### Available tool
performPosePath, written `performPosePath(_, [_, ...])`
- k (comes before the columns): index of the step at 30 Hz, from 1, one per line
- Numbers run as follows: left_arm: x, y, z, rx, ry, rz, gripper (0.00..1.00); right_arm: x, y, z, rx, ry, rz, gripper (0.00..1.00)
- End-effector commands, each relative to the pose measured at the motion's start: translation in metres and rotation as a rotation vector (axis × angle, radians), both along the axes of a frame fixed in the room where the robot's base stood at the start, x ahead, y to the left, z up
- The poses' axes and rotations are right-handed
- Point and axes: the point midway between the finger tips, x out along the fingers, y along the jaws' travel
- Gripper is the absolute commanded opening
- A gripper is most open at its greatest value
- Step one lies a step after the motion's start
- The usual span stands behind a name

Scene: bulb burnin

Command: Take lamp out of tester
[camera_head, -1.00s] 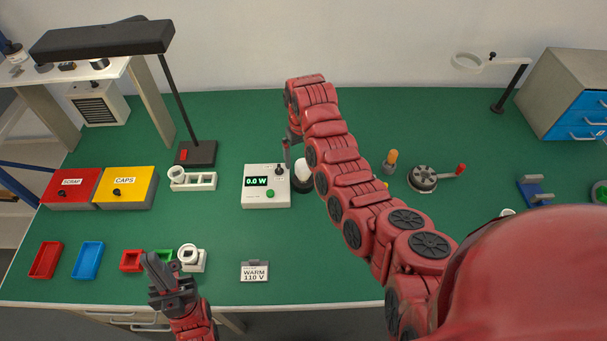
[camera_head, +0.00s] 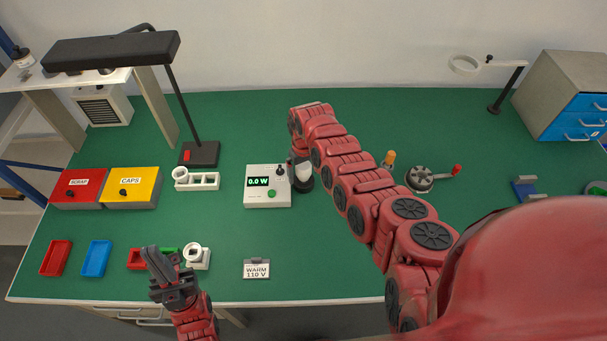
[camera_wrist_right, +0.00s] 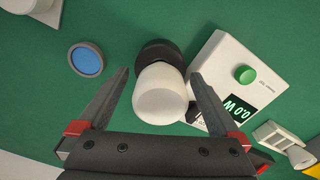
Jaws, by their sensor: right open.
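The lamp, a white bulb (camera_wrist_right: 160,95), sits upright in a round black socket (camera_wrist_right: 158,52) beside the tester (camera_head: 268,198), a white box whose green display reads 0.0 W. In the head view the bulb (camera_head: 303,164) is partly hidden by my right gripper (camera_head: 298,166). In the right wrist view my right gripper (camera_wrist_right: 160,78) is open, with one finger on each side of the bulb and a gap on both sides. My left gripper (camera_head: 168,268) is open and empty near the table's front edge, in front of the small trays.
A WARM 110 V card (camera_head: 256,269) lies at the front. Red SCRAP (camera_head: 77,190) and yellow CAPS (camera_head: 131,190) boxes stand at left, near a black lamp stand (camera_head: 200,154). A crank wheel (camera_head: 420,178) stands right of my right arm. The green table is clear around the card.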

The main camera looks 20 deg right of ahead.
Motion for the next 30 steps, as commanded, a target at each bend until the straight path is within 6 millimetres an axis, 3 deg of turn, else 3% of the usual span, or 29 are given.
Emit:
performPosePath(3, [-0.0001, 0.0, 0.0, 0.0, 0.0, 0.0, 0.0, 0.0001, 0.0002, 0.0001, 0.0, 0.0, 0.0, 0.99])
performPosePath(18, [-0.0001, 0.0, 0.0, 0.0, 0.0, 0.0, 0.0, -0.0002, 0.0004, 0.0001, 0.0, 0.001, 0.001, 0.11])
performPosePath(30, [0.0001, 0.0, -0.0014, 0.0, 0.0, 0.0, 0.0, 0.0006, 0.0007, 0.0028, 0.0, -0.001, 0.002, 0.11])
